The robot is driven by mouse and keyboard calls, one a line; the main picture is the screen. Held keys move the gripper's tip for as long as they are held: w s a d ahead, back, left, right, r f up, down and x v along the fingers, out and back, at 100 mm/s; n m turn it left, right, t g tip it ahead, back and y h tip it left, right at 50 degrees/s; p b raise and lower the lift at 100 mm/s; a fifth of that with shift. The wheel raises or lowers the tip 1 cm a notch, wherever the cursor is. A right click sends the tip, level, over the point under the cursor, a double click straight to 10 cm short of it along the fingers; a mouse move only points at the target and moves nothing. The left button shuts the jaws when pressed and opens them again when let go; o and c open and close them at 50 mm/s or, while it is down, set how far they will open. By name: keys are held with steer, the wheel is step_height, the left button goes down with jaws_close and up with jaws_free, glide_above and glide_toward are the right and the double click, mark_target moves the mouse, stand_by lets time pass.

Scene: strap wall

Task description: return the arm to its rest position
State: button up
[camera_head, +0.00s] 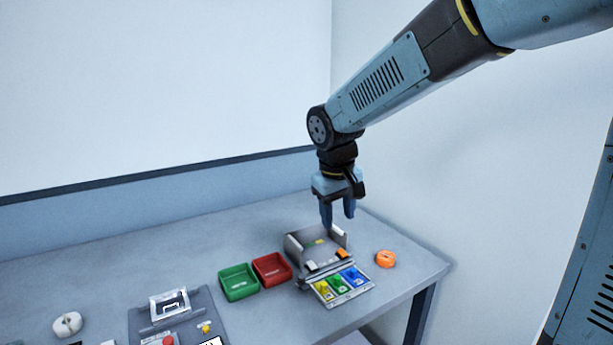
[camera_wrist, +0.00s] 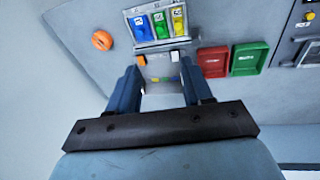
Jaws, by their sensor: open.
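My gripper (camera_head: 337,222) points straight down at the end of my arm, above the back part of a grey metal fixture (camera_head: 292,252) on the table. In the wrist view my gripper (camera_wrist: 158,74) has its two blue fingers apart, with nothing between them. Below the fingers the wrist view shows the fixture's floor (camera_wrist: 158,88) with a small yellow mark. My arm reaches in from the upper right of the head view, bent downward at the wrist. Whether the fingertips are inside the fixture's walls is hard to tell.
A panel with yellow, green and blue sections (camera_head: 341,284) lies before the fixture. A red tray (camera_head: 272,268) and green tray (camera_head: 239,282) stand left, an orange roll (camera_head: 385,259) right. A grey board (camera_head: 140,318) and white roll (camera_head: 67,325) are further left. Walls (camera_head: 480,200) stand behind and right.

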steer(key=s+d+r+m+t, duration=0.1)
steer(key=s+d+r+m, duration=0.1)
steer(key=s+d, duration=0.6)
steer(key=s+d+r+m+t, duration=0.2)
steer(key=s+d+r+m, duration=0.1)
steer(key=s+d, duration=0.6)
steer(key=shift+s+r+m+y, duration=0.3)
steer(key=shift+s+r+y, duration=0.1)
steer(key=shift+s+r, duration=0.15)
